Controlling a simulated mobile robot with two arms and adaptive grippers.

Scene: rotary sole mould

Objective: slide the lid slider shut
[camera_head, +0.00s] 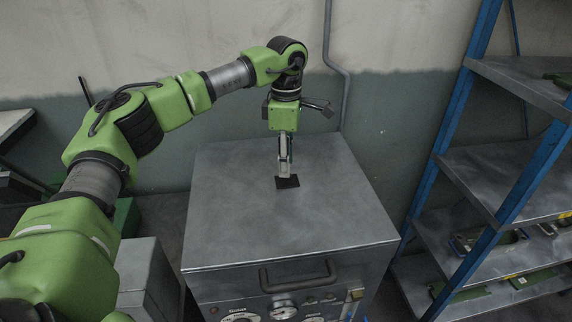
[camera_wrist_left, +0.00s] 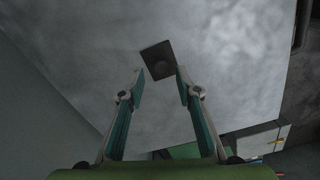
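The lid slider (camera_head: 288,183) is a small dark square plate on the grey metal top (camera_head: 240,220) of the box-shaped machine, a little behind its middle. In the left wrist view the slider (camera_wrist_left: 158,52) shows a round mark and lies just beyond the fingertips. My left gripper (camera_head: 284,175) points down over the slider, tips at or close above its back part. In the left wrist view my left gripper (camera_wrist_left: 160,82) has its fingers apart with nothing held between them. Whether a finger touches the slider I cannot tell. My right gripper is out of view.
The machine's front has a bar handle (camera_head: 298,278) and several dials. A blue-framed shelf rack (camera_head: 480,165) with green and grey parts stands on the right. A wall with a pipe (camera_head: 346,100) is behind. The rest of the machine's top is clear.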

